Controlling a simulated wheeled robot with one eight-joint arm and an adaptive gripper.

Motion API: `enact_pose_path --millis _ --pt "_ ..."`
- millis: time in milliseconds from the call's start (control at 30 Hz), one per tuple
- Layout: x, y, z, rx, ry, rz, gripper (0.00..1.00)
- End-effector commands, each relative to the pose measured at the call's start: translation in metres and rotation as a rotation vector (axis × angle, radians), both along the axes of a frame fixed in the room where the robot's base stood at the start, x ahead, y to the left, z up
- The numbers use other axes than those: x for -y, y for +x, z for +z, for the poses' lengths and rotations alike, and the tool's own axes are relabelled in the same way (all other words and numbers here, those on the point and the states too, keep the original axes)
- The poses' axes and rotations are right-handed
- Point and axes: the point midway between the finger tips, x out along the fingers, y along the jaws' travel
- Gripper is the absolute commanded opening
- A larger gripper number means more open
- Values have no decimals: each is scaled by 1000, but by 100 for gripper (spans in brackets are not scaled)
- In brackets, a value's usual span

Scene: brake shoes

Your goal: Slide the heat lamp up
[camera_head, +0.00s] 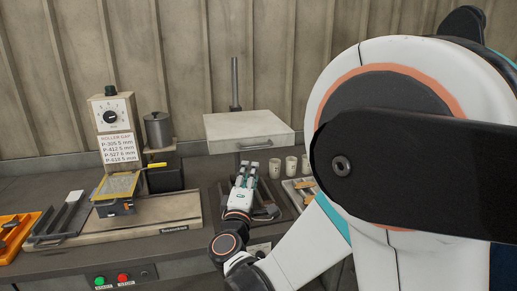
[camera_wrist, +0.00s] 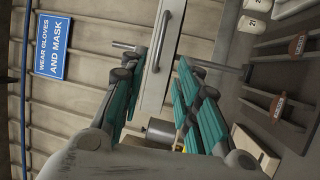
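The heat lamp (camera_head: 246,125) is a pale flat box on a dark upright post (camera_head: 235,80) at the back of the bench. A grey bar handle (camera_head: 256,143) is on its front face. My gripper (camera_head: 260,167) is just below and in front of the handle, with its fingers pointing up towards it. In the wrist view the lamp (camera_wrist: 155,75) and its handle (camera_wrist: 163,38) appear beyond the spread teal fingers (camera_wrist: 155,82). The fingers are open and empty, and seem apart from the handle. My gripper hides part of the base below the lamp.
Several white cups (camera_head: 290,165) stand right of my gripper, by a tray (camera_head: 291,186) of parts. A roller machine (camera_head: 112,112) with a metal pot (camera_head: 158,130) stands left. An orange tray (camera_head: 14,238) is at far left. A blue sign (camera_wrist: 54,46) hangs on the wall.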

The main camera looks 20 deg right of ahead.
Motion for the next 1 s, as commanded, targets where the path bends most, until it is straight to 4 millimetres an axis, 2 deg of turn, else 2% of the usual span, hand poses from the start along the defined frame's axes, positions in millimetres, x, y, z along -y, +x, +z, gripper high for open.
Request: enact_pose_path --millis 600,800,1000 --pt "43 98 18 -1 1 -4 30" --pt "50 115 22 -1 2 -4 30" --pt "51 119 23 -1 3 -2 30"
